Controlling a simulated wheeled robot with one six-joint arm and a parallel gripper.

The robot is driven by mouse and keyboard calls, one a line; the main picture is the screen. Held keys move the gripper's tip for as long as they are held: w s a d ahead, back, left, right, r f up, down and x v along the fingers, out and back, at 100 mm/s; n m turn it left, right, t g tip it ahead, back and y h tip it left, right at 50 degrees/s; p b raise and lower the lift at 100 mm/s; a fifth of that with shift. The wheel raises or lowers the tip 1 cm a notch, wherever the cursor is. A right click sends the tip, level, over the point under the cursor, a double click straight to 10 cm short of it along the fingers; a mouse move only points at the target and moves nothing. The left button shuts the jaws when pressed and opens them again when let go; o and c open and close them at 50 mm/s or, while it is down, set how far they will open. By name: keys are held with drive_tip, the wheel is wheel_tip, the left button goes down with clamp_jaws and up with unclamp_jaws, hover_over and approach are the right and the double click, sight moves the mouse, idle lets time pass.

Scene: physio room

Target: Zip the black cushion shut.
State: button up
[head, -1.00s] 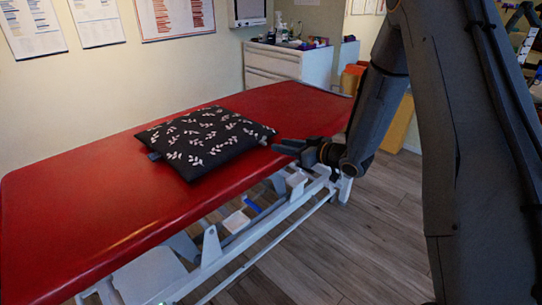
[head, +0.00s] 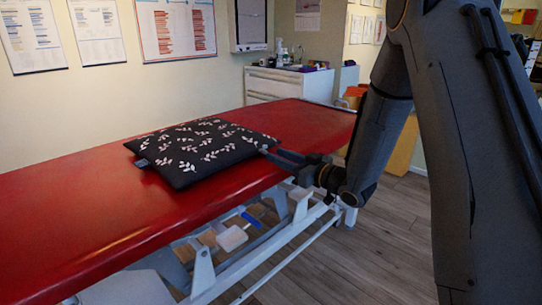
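The black cushion (head: 205,152), printed with white leaf sprigs, lies flat on the red treatment table. A small grey tab (head: 142,163) sticks out at its left corner. A small pale bit shows at its right corner, by my fingertips; I cannot tell if it is the zip pull. The zip line itself cannot be made out. My gripper (head: 272,154) reaches in from the right, low over the table's edge, with its fingertips at the cushion's right corner. Whether the fingers touch, or are closed on anything, is too small to tell.
The red table (head: 70,215) is bare left of the cushion and beyond it. Its pale metal frame (head: 203,268) stands below, over a wooden floor (head: 385,245). A white cabinet (head: 285,84) with small items stands at the back.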

sight(267, 151)
drive_tip(key=shift+x, duration=1.95)
clamp_jaws()
